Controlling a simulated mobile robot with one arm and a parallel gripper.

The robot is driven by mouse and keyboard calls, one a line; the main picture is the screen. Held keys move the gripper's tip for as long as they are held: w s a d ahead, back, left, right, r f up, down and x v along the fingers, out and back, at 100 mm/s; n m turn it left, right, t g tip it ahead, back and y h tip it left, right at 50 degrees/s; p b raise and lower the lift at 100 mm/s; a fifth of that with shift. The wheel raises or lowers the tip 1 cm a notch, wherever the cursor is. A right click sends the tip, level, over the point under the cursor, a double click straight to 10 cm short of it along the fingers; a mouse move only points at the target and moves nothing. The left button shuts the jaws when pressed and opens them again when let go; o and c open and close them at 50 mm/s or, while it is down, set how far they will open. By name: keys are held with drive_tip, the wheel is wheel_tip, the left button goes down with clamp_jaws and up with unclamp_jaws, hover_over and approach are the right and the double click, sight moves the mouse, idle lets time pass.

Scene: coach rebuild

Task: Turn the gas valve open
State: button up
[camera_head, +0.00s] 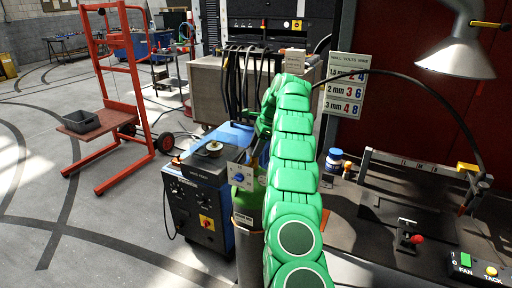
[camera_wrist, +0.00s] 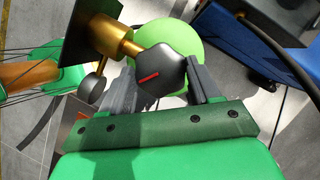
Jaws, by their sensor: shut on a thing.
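The gas valve's black hexagonal knob (camera_wrist: 163,72), with a red mark on its face, sits on a brass stem (camera_wrist: 115,42) in the wrist view. My gripper (camera_wrist: 165,78) has one dark finger on each side of the knob and is shut on it. The red mark lies nearly level, its right end slightly higher. A rounded green surface (camera_wrist: 178,35), seemingly the gas bottle, shows behind the knob. In the head view my green arm reaches forward and bends down, and it hides the valve and most of my gripper.
A blue-and-black welding machine (camera_head: 200,198) stands left of my arm. A workbench (camera_head: 375,225) with a red-knobbed lever (camera_head: 415,238) is on the right. A red hand truck (camera_head: 128,100) stands further left. Open floor (camera_head: 110,220) lies at front left. Black cables hang behind.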

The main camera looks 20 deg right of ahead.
idle(0.6)
drive_tip(key=o, duration=1.1)
drive_tip(key=shift+c, duration=0.2)
drive_tip(key=shift+s, duration=0.1)
